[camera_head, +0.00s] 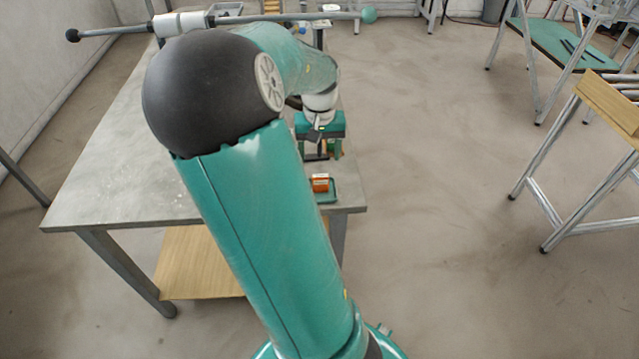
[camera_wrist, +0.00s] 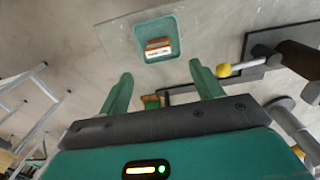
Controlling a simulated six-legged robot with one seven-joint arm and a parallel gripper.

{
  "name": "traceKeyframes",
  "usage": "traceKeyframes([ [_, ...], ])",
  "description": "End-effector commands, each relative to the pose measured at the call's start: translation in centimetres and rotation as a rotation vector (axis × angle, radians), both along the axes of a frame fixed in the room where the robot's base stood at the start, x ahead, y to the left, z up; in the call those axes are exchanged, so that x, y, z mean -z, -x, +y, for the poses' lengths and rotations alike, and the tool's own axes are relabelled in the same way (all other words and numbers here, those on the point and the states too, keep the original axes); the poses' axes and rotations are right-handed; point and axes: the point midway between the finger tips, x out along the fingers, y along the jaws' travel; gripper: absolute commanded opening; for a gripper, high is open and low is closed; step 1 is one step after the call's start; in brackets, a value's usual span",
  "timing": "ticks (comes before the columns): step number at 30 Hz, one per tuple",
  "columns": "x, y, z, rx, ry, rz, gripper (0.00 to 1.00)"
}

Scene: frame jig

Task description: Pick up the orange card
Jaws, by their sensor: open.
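The orange card (camera_head: 320,183) is a small orange-and-white block-like item near the front right corner of the grey table. It is in a small teal tray (camera_head: 330,197). In the wrist view the orange card (camera_wrist: 157,47) lies inside the tray (camera_wrist: 145,30), ahead of my fingertips. My gripper (camera_head: 323,155) is over the table, behind the card in the head view. In the wrist view my gripper (camera_wrist: 161,70) has its two green fingers wide apart, with nothing held between them. My arm hides part of the table in the head view.
The grey table (camera_head: 110,170) is bare on its left side, with a wooden shelf (camera_head: 195,262) below. The wrist view shows a dark bar with a yellow knob (camera_wrist: 223,70) near the right finger. Metal-legged stands (camera_head: 565,170) are at the right, with open floor between.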

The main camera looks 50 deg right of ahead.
Motion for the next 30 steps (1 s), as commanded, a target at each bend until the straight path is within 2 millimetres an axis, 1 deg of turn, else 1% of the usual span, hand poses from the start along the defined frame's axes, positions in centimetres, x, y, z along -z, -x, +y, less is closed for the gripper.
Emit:
traceKeyframes([
  [1, 1.2, 0.1, 0.1, 0.002, -0.002, 0.005, 0.65],
  [6, 4.0, 0.1, 0.2, 0.001, -0.001, 0.003, 0.65],
  [13, 5.8, 0.1, 0.4, 0.0, -0.001, 0.002, 0.65],
  [18, 8.4, 0.5, 0.5, 0.002, -0.001, 0.003, 0.65],
  [21, 9.6, 0.5, 0.5, 0.001, -0.002, 0.003, 0.65],
  [24, 10.2, 0.4, 0.5, -0.001, 0.0, 0.0, 0.65],
  [30, 10.2, 0.4, 0.5, -0.001, -0.001, -0.001, 0.65],
])
